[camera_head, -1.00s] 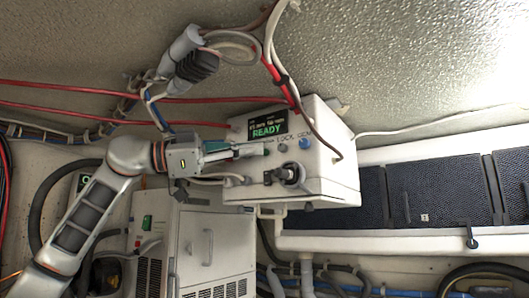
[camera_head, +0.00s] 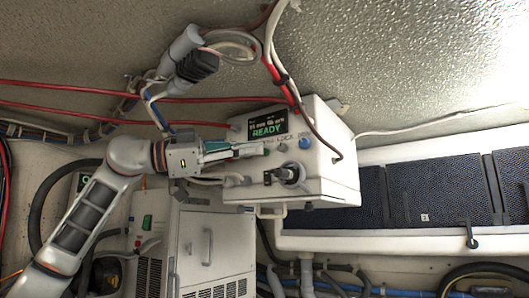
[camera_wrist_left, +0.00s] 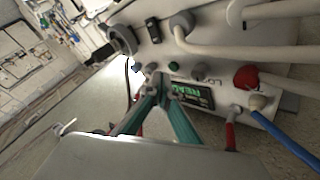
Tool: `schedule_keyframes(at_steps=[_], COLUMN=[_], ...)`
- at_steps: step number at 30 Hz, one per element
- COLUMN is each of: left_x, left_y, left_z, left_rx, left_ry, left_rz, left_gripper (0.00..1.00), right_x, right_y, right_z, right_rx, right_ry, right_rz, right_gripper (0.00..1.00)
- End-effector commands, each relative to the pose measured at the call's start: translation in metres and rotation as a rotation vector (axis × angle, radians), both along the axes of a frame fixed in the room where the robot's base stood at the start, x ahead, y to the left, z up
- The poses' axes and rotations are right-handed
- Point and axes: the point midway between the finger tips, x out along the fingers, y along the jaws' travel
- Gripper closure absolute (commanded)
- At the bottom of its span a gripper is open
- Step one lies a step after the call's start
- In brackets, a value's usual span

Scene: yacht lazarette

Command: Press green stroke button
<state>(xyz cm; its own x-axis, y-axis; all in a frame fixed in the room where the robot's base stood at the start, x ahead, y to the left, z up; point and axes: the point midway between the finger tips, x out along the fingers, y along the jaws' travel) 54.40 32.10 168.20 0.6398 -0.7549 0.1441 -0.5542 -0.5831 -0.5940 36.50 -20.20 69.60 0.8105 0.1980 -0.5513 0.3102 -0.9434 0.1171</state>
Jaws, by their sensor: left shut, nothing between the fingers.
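The white control box (camera_head: 325,165) hangs on the wall, with a dark display (camera_head: 267,127) reading READY in green. In the left wrist view, the small green button (camera_wrist_left: 173,66) sits on the box face among other knobs, just beyond my fingertips. My left gripper (camera_head: 262,151) is shut and empty, its teal fingers pointing right at the box face below the display. Its tips also show in the left wrist view (camera_wrist_left: 160,82), close to the green button; I cannot tell whether they touch. My right gripper is not in view.
A blue knob (camera_head: 305,143) and a grey knob (camera_head: 282,148) are on the box face, with a black connector (camera_head: 286,174) below. Red and white cables run above and into the box. A white cabinet (camera_head: 215,247) stands below, and dark panels (camera_head: 437,194) lie to the right.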

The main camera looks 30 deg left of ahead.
Motion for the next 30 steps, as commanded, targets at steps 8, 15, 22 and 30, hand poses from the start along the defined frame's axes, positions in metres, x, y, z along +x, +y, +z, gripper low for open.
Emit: schedule_keyframes(at_steps=[8,15,22,30], left_x=[0.008,0.008,0.009,0.012], left_y=[-0.001,-0.001,-0.001,-0.001], left_z=[0.001,0.0,0.0,0.0], left_rx=[-0.001,-0.001,-0.001,-0.001], left_ry=[0.001,0.001,0.001,0.001], left_rz=[0.0,0.0,0.0,0.0], left_gripper=[1.0,1.0,1.0,1.0], right_x=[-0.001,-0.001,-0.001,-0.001], right_y=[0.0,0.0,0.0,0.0], right_z=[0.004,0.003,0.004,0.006], right_rx=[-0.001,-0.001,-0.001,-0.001], right_ry=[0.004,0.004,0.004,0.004], right_rz=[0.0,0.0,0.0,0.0], right_gripper=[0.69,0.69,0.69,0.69])
